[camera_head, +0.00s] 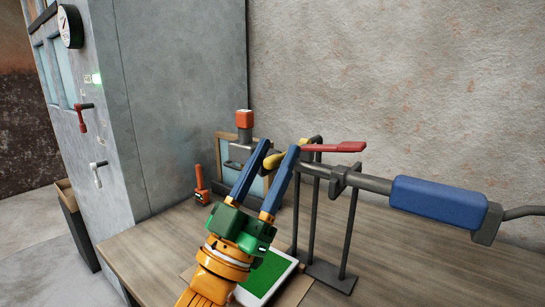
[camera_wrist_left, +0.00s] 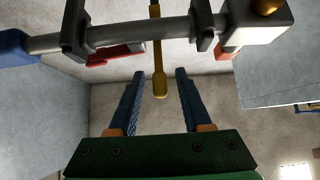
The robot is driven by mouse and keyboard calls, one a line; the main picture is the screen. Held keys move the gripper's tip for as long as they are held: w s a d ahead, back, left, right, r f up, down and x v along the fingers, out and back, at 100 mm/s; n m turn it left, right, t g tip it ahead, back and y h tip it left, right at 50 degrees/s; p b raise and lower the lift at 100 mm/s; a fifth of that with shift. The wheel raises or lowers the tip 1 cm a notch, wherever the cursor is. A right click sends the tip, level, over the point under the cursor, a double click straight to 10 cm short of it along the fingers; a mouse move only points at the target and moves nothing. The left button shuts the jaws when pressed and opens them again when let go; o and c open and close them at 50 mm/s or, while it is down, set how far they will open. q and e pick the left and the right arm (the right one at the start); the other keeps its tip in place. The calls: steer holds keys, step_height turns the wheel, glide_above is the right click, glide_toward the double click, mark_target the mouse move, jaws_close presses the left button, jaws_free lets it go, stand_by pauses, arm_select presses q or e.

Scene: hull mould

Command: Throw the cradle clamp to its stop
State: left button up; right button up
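My left gripper (camera_head: 279,147) is open, its two blue fingers pointing up and away beside the cradle. The cradle (camera_head: 347,240) is a dark stand with upright posts that holds a grey tube with a blue grip (camera_head: 437,202). A yellow lever (camera_head: 275,161) shows partly behind the fingers. In the left wrist view, its yellow, thicker end (camera_wrist_left: 159,85) lies between the open fingers (camera_wrist_left: 160,72), with a gap on each side. A red lever (camera_head: 335,147) sticks out to the right at the cradle's top. Which lever is the cradle clamp, I cannot tell.
A green-and-white panel (camera_head: 266,275) lies on the wooden table (camera_head: 150,245) beside my wrist. A red-handled tool (camera_head: 199,180) and a red-topped device (camera_head: 244,120) stand behind. A grey cabinet (camera_head: 160,90) rises at left. The table's left part is clear.

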arm_select(q)
jaws_close()
stand_by(1.2)
